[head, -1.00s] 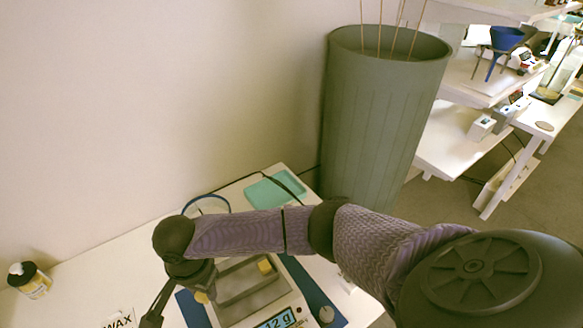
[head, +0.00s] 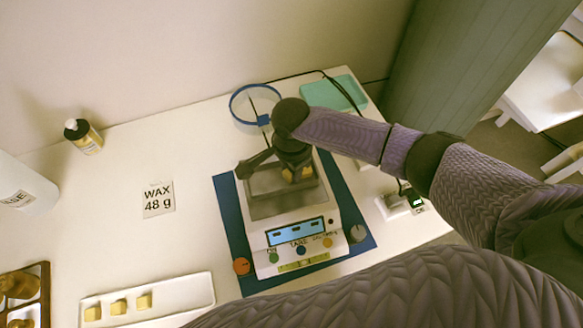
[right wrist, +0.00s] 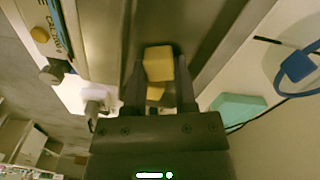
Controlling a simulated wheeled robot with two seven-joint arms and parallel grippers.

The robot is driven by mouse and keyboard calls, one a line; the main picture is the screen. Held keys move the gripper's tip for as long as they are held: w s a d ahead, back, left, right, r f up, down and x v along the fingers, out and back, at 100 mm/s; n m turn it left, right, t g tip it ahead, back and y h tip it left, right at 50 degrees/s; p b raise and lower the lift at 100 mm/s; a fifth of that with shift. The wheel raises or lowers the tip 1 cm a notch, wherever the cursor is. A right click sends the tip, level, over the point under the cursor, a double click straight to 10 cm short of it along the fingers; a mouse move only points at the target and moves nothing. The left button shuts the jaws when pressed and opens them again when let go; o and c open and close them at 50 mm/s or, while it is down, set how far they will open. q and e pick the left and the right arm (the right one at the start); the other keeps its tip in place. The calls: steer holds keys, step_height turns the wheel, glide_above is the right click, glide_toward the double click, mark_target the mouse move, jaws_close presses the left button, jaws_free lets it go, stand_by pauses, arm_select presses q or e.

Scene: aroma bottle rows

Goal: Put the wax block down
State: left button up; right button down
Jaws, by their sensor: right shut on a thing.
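My right gripper (head: 292,172) is over the pan of the digital scale (head: 262,208). In the right wrist view its two fingers (right wrist: 160,75) are shut on a yellow wax block (right wrist: 158,63). A second yellow wax block (right wrist: 155,92) shows partly between the fingers, closer to the palm in the picture. In the head view, yellow wax (head: 305,173) shows beside the fingers, partly hidden by the gripper. I cannot tell whether the held block touches the pan. The scale display (head: 296,232) shows dashes. My left gripper is out of view.
A white tray (head: 190,290) with 3 wax blocks lies at the front left. A card (head: 158,198) reads "WAX 48 g". A blue ring (head: 240,98), a teal tray (head: 335,93) and a small bottle (head: 84,137) stand farther back.

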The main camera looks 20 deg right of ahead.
steer(key=c, duration=0.7)
jaws_free()
step_height(320, 180, up, 12)
steer(key=p, duration=0.5)
